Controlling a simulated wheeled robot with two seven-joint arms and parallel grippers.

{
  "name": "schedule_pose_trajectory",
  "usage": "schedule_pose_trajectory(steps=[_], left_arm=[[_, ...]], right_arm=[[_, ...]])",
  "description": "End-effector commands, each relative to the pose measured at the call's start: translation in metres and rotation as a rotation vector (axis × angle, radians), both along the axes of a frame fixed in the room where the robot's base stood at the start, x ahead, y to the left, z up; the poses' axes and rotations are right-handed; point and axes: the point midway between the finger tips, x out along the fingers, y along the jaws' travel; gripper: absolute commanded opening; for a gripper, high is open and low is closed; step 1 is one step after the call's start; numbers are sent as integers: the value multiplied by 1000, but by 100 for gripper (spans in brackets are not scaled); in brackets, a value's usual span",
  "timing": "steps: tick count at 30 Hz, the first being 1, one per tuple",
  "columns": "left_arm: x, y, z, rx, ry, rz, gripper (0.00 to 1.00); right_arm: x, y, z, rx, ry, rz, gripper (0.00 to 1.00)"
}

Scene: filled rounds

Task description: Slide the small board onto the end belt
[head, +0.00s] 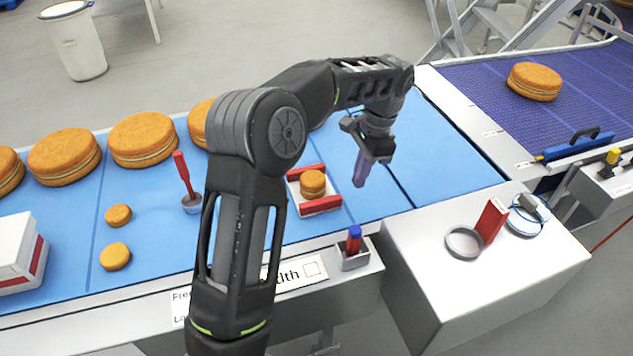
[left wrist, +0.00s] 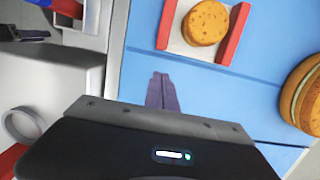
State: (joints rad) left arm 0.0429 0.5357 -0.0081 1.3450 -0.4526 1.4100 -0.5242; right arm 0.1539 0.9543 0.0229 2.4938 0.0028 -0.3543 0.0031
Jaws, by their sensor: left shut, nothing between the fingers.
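The small board (head: 320,206) is white with red rails along two sides and lies on the blue belt. A small orange filled round (head: 312,182) sits on it between the rails. The board (left wrist: 234,34) and the round (left wrist: 207,22) also show in the left wrist view. My left gripper (head: 361,172) is shut and empty, pointing down just right of the board and apart from it. Its purple fingertips also show in the left wrist view (left wrist: 161,88). A short blue belt section (head: 450,160) lies right of a dark seam; I cannot tell whether it is the end belt. My right gripper is not in view.
Large filled rounds (head: 143,139) line the belt's far side, with small ones (head: 115,256) nearer. A red-handled tool (head: 187,180) stands left of my arm. A pen holder (head: 354,256) is at the front edge. A purple belt (head: 480,88) runs at the right.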

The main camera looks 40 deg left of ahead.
Motion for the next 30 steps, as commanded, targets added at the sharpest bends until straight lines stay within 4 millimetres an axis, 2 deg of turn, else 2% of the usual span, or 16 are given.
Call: schedule_pose_trajectory(steps=[8,14,20,30], left_arm=[[-2,1,0,0,-1,1,0],[-14,11,-2,1,-2,3,0],[-43,30,0,1,0,4,0],[-95,66,3,1,1,3,0]], right_arm=[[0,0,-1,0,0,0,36],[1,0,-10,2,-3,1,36],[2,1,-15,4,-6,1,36],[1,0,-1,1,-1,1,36]])
